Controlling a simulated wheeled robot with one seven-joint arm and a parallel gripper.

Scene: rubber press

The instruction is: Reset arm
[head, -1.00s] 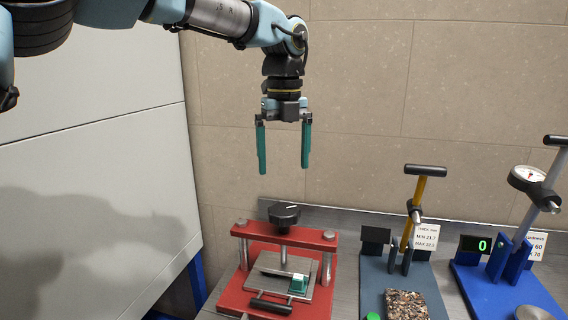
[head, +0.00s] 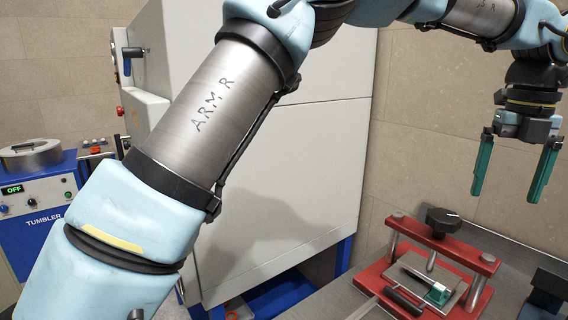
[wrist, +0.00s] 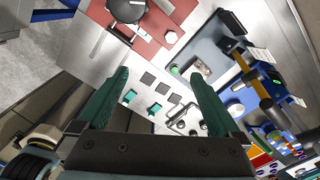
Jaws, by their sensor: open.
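My gripper (head: 515,168) hangs at the upper right of the head view, above the red press, with its two green fingers pointing down. The fingers are apart with nothing between them. In the wrist view my gripper (wrist: 160,92) is also open and empty, with the bench top far below it. My arm crosses the head view from the lower left to the upper right and hides part of the white cabinet.
The red press (head: 378,272) with a black knob stands on the grey bench, holding a plate with a small green-and-white piece (head: 438,294). A white cabinet (head: 335,130) stands behind my arm. A blue tumbler machine (head: 40,215) reading OFF is at left. Small green and dark squares (wrist: 153,107) lie on the bench.

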